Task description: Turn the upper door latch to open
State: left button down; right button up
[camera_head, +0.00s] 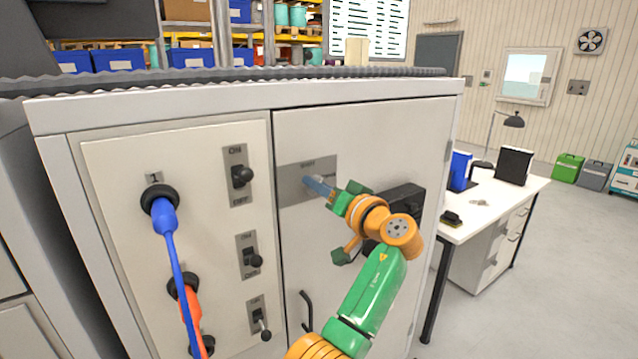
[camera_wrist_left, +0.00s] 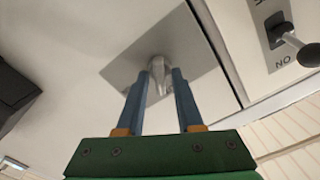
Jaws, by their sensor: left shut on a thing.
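The upper door latch is a small grey metal lever (camera_wrist_left: 158,76) on a square grey plate (camera_head: 293,184) near the upper left of the cabinet door (camera_head: 350,130). My left gripper (camera_head: 318,187) is at the plate, with its blue fingers reaching to the latch. In the left wrist view the two fingers (camera_wrist_left: 158,100) stand one on each side of the lever and are shut on it. In the head view the fingers mostly hide the lever. The door looks closed. My right gripper is in neither view.
Left of the door is a panel (camera_head: 110,200) with switches (camera_head: 240,177) and blue and orange plugged cables. A black box (camera_head: 405,200) on the door sits behind my arm. A black handle (camera_head: 307,310) is lower down. A white desk (camera_head: 510,200) stands right.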

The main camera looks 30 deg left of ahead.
pick_arm(q)
jog(key=shift+w+f+m+p, duration=0.1)
jog(key=shift+m+p, duration=2.7)
jog(key=shift+m, duration=3)
jog(key=c, duration=0.9)
grip_release()
jog(key=shift+d, duration=0.1)
jog(key=shift+d+f, duration=0.1)
